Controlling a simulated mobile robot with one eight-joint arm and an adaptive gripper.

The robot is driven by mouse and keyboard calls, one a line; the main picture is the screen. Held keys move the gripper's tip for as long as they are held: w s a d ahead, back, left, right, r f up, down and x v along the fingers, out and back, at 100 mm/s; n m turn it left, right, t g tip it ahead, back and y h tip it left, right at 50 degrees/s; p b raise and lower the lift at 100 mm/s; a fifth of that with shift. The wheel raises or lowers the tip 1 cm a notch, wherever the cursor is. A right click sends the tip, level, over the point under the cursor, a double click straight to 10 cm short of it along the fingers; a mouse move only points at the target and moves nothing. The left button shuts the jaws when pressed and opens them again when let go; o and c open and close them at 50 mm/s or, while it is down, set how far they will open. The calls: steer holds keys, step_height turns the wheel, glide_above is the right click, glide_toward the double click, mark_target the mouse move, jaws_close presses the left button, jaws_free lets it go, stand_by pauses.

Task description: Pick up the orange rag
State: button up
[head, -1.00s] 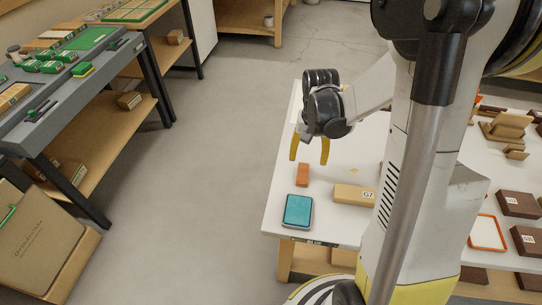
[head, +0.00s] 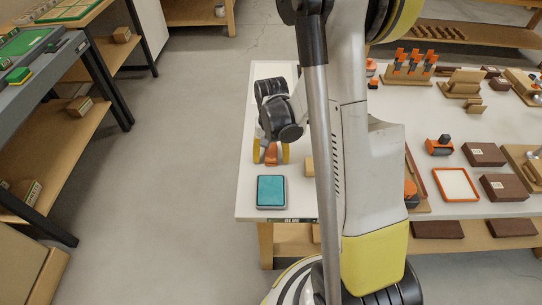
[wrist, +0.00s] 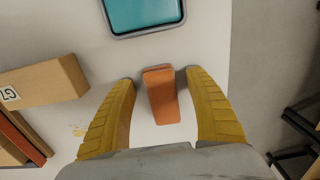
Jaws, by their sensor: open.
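The orange rag (wrist: 162,95) is a small folded orange block on the white table. In the wrist view it lies between the two yellow fingers of my gripper (wrist: 161,103), with a gap to the left finger and a narrower gap to the right one. In the head view the rag (head: 271,155) shows between the fingertips of my gripper (head: 271,153), which points down over it. The fingers are open and hold nothing. Whether the fingertips touch the table cannot be told.
A teal-topped tray (head: 271,191) lies just in front of the rag; it also shows in the wrist view (wrist: 143,13). A cardboard box (wrist: 43,82) marked G7 stands close to the left finger. The table's edge is near on the other side. An orange-rimmed tray (head: 456,185) lies farther right.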

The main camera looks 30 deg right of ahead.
mark_target(271, 155)
steer(key=c, duration=1)
steer(key=shift+c, duration=0.2)
steer(key=shift+r, duration=0.15)
step_height(271, 155, up, 4)
steer(key=p, duration=0.2)
steer(key=shift+r+p, duration=0.2)
steer(key=shift+p, duration=0.15)
steer(key=s+d+r+p, duration=0.1)
steer(key=s+d+r, duration=0.1)
steer(key=s, duration=0.1)
steer(key=s+d+r+p, duration=0.1)
steer(key=s+d+r, duration=0.1)
steer(key=s, duration=0.1)
steer(key=s+d+r+p, duration=0.2)
steer(key=s, duration=0.1)
steer(key=shift+s+d+r, duration=0.2)
steer(key=shift+s, duration=0.2)
